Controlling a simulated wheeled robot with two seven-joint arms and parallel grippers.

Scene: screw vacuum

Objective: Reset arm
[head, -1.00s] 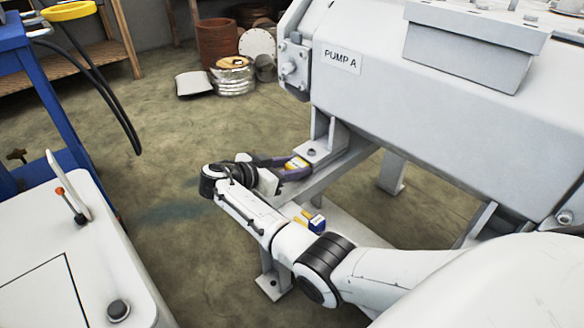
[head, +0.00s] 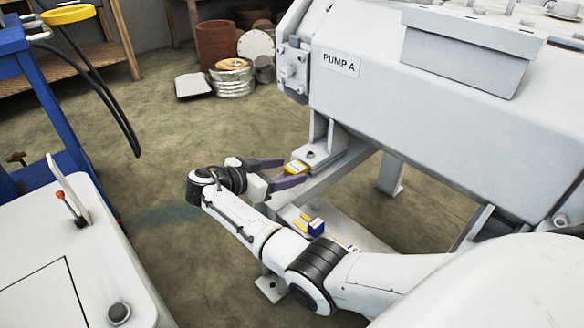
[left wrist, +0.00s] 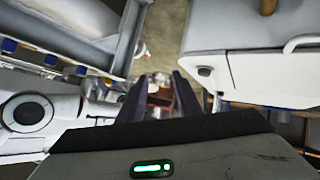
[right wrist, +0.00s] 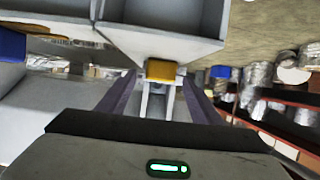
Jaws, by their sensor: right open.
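My right gripper (head: 292,171) is open beside the pump's corner foot. Its two dark fingers are spread apart. A small yellow-topped block (head: 296,167) sits at the pump's foot, near and between the fingertips. It also shows in the right wrist view (right wrist: 161,70), just ahead of the open fingers, with a gap on both sides. My left gripper (left wrist: 160,78) shows only in its own wrist view; its fingers are apart with nothing clearly held. The pump body (head: 420,120), labelled PUMP A, fills the right side of the head view.
A blue and yellow block (head: 314,226) lies on the frame below my right arm. A white cabinet (head: 60,270) with a red-tipped lever stands at left, by a blue frame (head: 45,100). Coils and drums (head: 230,75) stand at the back. The floor between is clear.

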